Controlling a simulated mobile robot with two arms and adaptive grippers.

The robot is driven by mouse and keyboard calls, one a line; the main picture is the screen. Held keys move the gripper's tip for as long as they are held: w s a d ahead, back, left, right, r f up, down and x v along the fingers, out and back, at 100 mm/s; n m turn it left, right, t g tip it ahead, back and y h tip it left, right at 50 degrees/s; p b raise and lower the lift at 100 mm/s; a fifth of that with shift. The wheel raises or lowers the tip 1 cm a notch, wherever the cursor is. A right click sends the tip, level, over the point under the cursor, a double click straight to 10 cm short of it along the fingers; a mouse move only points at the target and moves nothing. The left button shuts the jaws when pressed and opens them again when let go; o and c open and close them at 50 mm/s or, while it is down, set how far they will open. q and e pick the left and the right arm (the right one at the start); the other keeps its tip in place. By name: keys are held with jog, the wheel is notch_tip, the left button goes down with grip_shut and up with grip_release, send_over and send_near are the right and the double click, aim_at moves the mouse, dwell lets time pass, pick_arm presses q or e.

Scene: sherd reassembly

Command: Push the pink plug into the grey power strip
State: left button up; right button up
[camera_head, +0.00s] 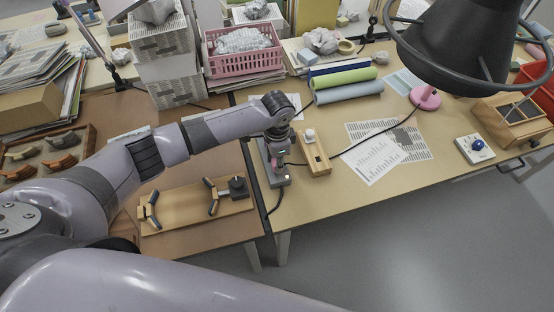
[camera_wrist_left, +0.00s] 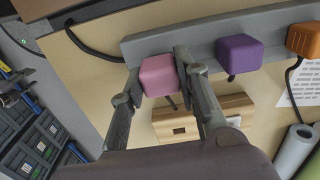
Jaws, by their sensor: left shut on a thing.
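The grey power strip (camera_head: 264,160) lies near the left edge of the right-hand table, mostly under my left gripper (camera_head: 278,148). In the left wrist view, the strip (camera_wrist_left: 200,35) runs across the top. The pink plug (camera_wrist_left: 158,75) is a rounded cube between the two fingers of my left gripper, which is shut on it. The plug overlaps the strip's edge in this view; its underside is hidden, so I cannot tell how deep it sits. A purple plug (camera_wrist_left: 240,56) and an orange plug (camera_wrist_left: 303,40) are at the strip to its right. My right gripper is out of view.
A wooden block (camera_head: 316,155) stands right beside the strip. A wooden board with dark holders (camera_head: 190,207) is on the left table. Printed sheets (camera_head: 372,158) and rolled mats (camera_head: 345,85) lie to the right. A black lamp (camera_head: 465,45) overhangs the right side.

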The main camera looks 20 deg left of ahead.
pick_arm(q)
jog(key=shift+f, duration=0.6)
dwell(0.4)
jog(key=o, duration=1.2)
jog(key=o, duration=0.4)
jog(key=shift+r, duration=0.1)
jog(key=shift+r+p, duration=4)
jog(key=shift+p, duration=0.1)
